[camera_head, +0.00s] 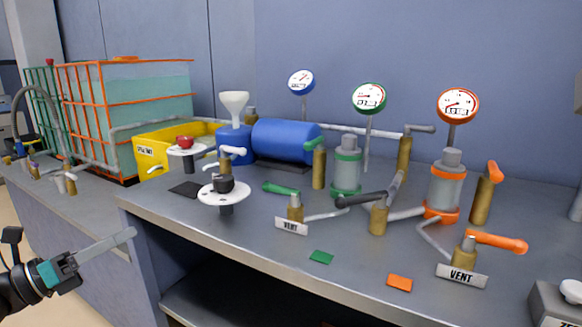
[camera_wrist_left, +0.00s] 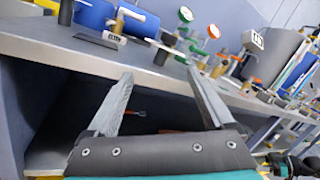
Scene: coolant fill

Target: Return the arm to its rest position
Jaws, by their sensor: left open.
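My left gripper (camera_head: 128,235) is at the lower left of the head view, in front of the bench (camera_head: 165,222) and clear of it. It is empty. In the left wrist view its two fingers (camera_wrist_left: 160,73) stand well apart, with nothing between them. The bench front and the dark opening below it lie beyond the fingers. A dark shape with a teal part, seemingly my right gripper (camera_wrist_left: 293,165), shows at the lower right edge of the left wrist view. It is too small and cut off to tell its jaws. The head view does not show it.
The bench carries brass valves, a green-banded cylinder (camera_head: 347,172), an orange-banded cylinder (camera_head: 446,187), gauges (camera_head: 369,98) and a blue tank (camera_head: 286,140). An orange-framed tank (camera_head: 130,95) stands at the left. The bench edge is near my left gripper; the floor side is open.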

